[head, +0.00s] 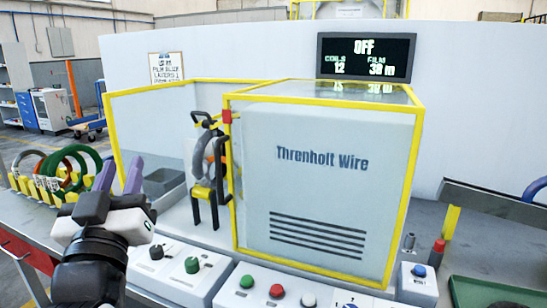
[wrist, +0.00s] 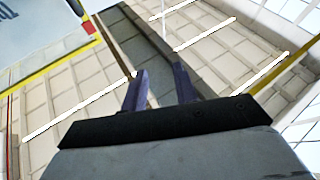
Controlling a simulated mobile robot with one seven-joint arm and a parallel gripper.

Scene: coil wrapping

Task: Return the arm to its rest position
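My gripper (head: 120,175) is at the left of the head view, raised in front of the wrapping machine (head: 320,180). Its two purple fingers point up and stand apart. In the wrist view the fingers of my gripper (wrist: 160,88) also stand apart with nothing between them. Behind them that view shows the building's ceiling or upper walls.
Several coils, green (head: 72,160) among them, stand in a yellow rack (head: 38,187) left of my gripper. A control panel with green (head: 247,281) and red (head: 277,291) buttons lies along the front. A green tray (head: 485,292) is at the lower right.

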